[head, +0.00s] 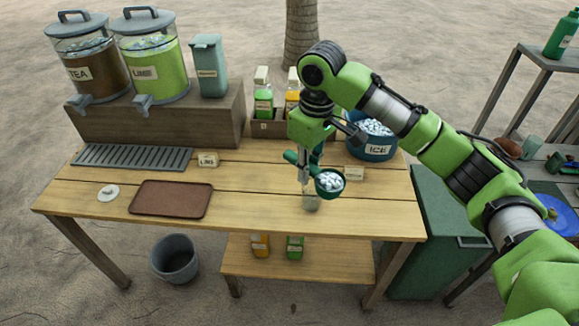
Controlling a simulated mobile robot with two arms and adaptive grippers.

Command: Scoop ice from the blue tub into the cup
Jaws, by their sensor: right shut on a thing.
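The blue tub (371,151) with an ICE label stands at the back right of the wooden table, with white ice (375,127) in it. My right gripper (305,168) points down, left of the tub, shut on a green scoop (331,194). The scoop's bowl is heaped with ice pieces (330,181) and faces up. A small clear cup (311,203) stands on the table just below and left of the bowl, partly hidden by it. I cannot tell whether any ice is in the cup. My left gripper is out of view.
Tea and lime dispensers (153,70) stand on a wooden block at the back left. A crate (269,129) with bottles sits behind my gripper. A brown tray (171,198) lies front left. The table between tray and cup is clear.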

